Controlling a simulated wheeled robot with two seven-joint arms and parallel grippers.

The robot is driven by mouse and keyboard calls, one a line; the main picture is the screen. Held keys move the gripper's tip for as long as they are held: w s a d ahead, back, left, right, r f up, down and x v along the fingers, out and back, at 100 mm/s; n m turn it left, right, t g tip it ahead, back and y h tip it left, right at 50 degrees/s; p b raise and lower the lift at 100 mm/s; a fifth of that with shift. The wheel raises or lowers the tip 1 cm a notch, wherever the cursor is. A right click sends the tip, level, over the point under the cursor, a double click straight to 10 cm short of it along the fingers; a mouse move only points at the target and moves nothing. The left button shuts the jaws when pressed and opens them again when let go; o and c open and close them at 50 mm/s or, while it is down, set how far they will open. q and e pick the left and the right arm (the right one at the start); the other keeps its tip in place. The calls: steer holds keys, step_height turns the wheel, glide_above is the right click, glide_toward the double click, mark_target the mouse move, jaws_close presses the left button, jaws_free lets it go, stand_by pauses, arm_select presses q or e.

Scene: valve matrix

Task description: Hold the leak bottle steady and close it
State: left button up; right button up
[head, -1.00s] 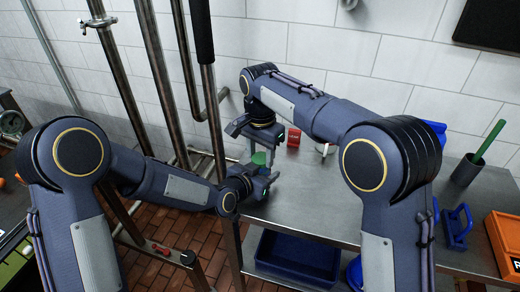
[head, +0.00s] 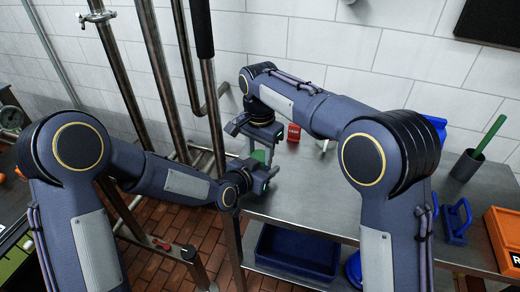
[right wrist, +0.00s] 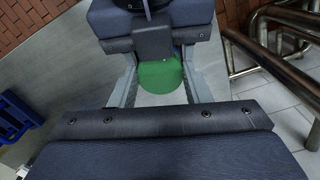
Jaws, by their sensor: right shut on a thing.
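The leak bottle shows as a green part (head: 259,155) between my two grippers in the head view. In the right wrist view its round green top (right wrist: 160,76) sits between the fingers of my right gripper (right wrist: 158,88). My right gripper (head: 260,148) reaches in from above and is shut on it. My left gripper (head: 264,179) is low in front of the bottle, close to it. Its fingers and the bottle's body are mostly hidden, so I cannot tell whether it grips.
The metal table (head: 330,200) is clear to the right of the grippers. Vertical pipes (head: 213,110) rise close on the left. A dark cup with a green stick (head: 468,164) and an orange bin (head: 503,238) stand at right.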

steer(key=shift+f, duration=0.2)
steer(key=m, duration=0.3)
steer(key=shift+a, duration=0.15)
steer(key=o, duration=1)
steer(key=shift+c, duration=0.2)
